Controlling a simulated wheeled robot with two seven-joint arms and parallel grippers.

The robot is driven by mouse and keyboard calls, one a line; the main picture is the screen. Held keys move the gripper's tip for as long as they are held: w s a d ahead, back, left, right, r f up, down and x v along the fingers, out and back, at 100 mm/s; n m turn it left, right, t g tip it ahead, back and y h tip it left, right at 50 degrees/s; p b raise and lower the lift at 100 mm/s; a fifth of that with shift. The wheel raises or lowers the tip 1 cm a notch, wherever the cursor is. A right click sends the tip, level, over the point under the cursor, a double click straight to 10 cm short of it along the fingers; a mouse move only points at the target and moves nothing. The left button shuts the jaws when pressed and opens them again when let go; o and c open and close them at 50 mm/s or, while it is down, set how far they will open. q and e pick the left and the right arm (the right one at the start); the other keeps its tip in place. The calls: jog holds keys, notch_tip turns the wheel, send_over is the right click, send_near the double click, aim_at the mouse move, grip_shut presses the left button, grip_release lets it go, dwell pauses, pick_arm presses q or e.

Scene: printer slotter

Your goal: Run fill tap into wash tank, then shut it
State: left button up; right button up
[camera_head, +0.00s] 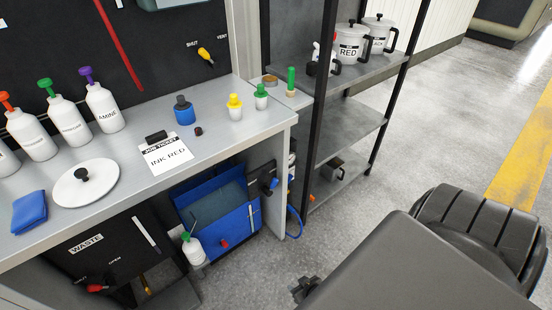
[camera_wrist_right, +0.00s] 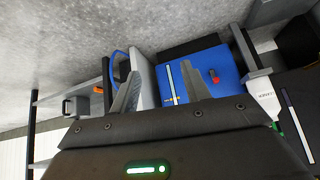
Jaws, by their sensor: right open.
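The wash tank (camera_head: 240,228) is a blue open-topped box under the bench, with a red knob on its front. Its inside looks dark blue-grey; I cannot tell the water level. It also shows in the right wrist view (camera_wrist_right: 195,68). A tap with a blue handle (camera_head: 273,184), likely the fill tap, sits on a dark panel at the tank's right; I cannot tell its setting or see any flow. My right gripper (camera_head: 304,290) is open, its fingers (camera_wrist_right: 160,92) apart and empty, in front of the tank and clear of it. My left gripper is out of view.
A blue hose (camera_head: 297,224) hangs right of the tank. A white bottle with a green cap (camera_head: 193,250) stands at its left, by the waste box (camera_head: 120,250). The bench (camera_head: 215,150) overhangs the tank. A shelf rack (camera_head: 340,135) stands to the right. Floor in front is clear.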

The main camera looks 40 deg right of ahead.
jog(key=w+d+r+m+t+b, duration=0.1)
jog(key=w+d+r+t+b, duration=0.1)
jog(key=w, duration=0.5)
jog(key=m+t+h+b, duration=0.4)
jog(key=m+t+b, duration=0.2)
jog(key=t+b, duration=0.25)
send_near(271, 185)
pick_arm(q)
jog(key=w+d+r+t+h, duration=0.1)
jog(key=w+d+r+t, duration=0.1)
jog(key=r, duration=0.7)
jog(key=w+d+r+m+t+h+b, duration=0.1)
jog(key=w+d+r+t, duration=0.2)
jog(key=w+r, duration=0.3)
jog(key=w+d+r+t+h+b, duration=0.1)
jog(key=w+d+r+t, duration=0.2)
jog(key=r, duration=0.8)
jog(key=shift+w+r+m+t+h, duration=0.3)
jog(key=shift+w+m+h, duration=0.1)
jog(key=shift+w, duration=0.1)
pick_arm(e)
jog(key=shift+g, duration=0.25)
jog(key=shift+s+d+x, duration=0.1)
jog(key=shift+d+x, duration=0.15)
jog(key=shift+x, duration=1.25)
jog(key=shift+s+d+x, duration=0.1)
jog(key=shift+d+x, duration=0.15)
jog(key=shift+x, duration=1.25)
jog(key=shift+d+x, duration=0.25)
jog(key=shift+x, duration=1.25)
